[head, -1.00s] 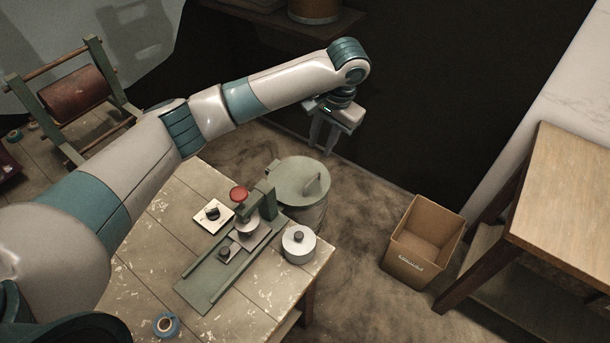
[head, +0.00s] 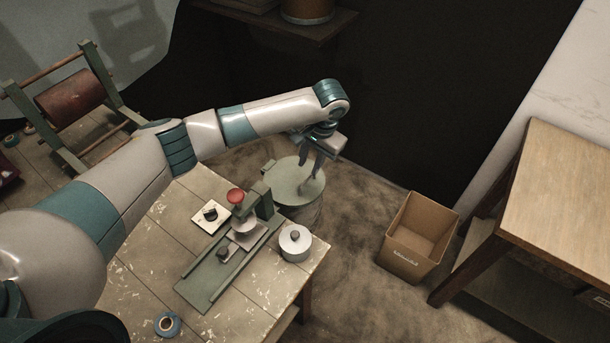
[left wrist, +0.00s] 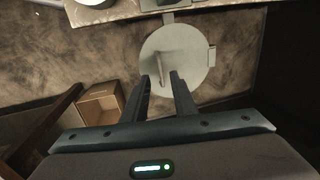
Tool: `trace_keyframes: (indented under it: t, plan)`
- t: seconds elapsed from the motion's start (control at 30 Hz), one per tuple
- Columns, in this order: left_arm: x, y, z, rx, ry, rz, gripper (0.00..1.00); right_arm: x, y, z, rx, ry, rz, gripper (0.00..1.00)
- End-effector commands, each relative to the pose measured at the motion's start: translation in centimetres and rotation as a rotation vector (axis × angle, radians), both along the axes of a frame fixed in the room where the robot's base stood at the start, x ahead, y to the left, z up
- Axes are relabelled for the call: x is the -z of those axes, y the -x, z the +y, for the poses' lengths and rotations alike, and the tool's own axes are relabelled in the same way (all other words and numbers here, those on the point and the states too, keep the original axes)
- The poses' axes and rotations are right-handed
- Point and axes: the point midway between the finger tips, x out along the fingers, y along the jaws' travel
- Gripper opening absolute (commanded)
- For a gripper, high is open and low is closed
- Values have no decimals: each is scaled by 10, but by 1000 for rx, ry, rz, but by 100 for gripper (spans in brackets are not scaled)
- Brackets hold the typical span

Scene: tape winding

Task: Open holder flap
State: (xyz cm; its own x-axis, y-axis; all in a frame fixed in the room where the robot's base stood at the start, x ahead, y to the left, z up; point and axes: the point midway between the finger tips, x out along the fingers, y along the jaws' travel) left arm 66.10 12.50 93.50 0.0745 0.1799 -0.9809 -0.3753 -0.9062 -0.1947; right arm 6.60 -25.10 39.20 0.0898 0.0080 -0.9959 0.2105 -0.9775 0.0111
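The round green-grey flap (head: 284,182) closes the top of a cylindrical holder (head: 303,214) beside the table. My left gripper (head: 313,170) is over the right part of the flap and points down. Its two fingers are apart. In the left wrist view the flap (left wrist: 195,62) lies beyond the fingertips (left wrist: 159,78). Its upright handle fin (left wrist: 162,68) shows between and just past the fingers, and nothing is seen gripped. Whether the fingers touch the fin I cannot tell. In the head view the fingers partly hide the fin. My right gripper is not in view.
The worn table (head: 150,260) carries a green press with a red knob (head: 235,196), a lidded white pot (head: 295,243) and a blue tape roll (head: 168,324). An open cardboard box (head: 420,238) stands on the floor, beside a wooden table (head: 560,190).

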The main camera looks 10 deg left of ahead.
Motion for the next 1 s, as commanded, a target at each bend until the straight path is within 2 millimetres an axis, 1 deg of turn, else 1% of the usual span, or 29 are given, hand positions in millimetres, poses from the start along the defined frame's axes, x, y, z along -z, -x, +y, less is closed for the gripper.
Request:
trace_keyframes:
  t: [0.03, 0.3, 0.5, 0.7, 0.97, 1.0]
  plan:
    - [8, 0, 2, -3, -3, 4, 26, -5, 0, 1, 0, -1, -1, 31]
    - [54, -3, 11, -2, -2, 3, 26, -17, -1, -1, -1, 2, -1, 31]
    - [76, -6, 14, 0, -1, 2, 26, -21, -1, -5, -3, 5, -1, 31]
    - [85, -6, 16, 0, 0, 1, 26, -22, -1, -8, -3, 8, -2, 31]
    - [86, -6, 16, 0, 0, 1, 26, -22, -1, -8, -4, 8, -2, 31]
    - [86, -6, 16, 0, 0, 1, 16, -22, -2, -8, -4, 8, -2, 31]
